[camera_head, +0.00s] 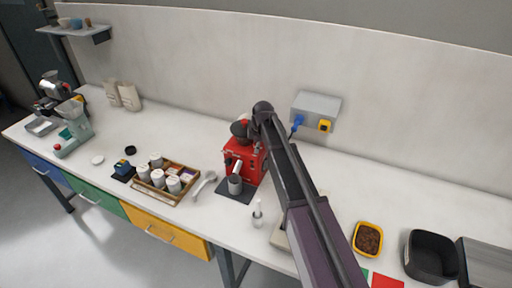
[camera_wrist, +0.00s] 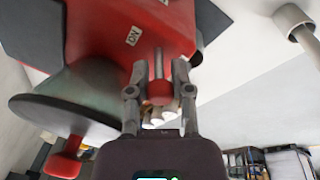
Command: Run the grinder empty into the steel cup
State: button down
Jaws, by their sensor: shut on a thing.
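A red machine (camera_head: 252,158), which looks like the grinder, stands at the middle of the bench against the wall side. A grey steel cup (camera_head: 235,184) stands upright on a dark mat (camera_head: 232,196) under its pale spout. A dark round disc (camera_wrist: 65,113) with a red knob is at the left. The cup's contents cannot be seen.
A wooden tray (camera_head: 170,197) with several white canisters is left of the cup, with a spoon-like tool (camera_head: 205,184) between. A wall box (camera_head: 318,105) with plugs is behind. A yellow tub (camera_head: 368,239) of brown bits and a black bin (camera_head: 431,257) are at right.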

jog(key=g, duration=0.1)
jog(key=w+g+y, duration=0.1)
jog(key=shift+w+d+f+g, duration=0.1)
jog(key=shift+d+g, duration=0.1)
jog(key=shift+g, duration=0.1)
jog(key=shift+w+d+g+b, duration=0.1)
jog(key=shift+g+b, duration=0.5)
jog(key=shift+g, duration=0.1)
jog(key=shift+y, duration=0.3)
jog(key=c, duration=0.6)
grip_release()
jog(key=shift+c, duration=0.2)
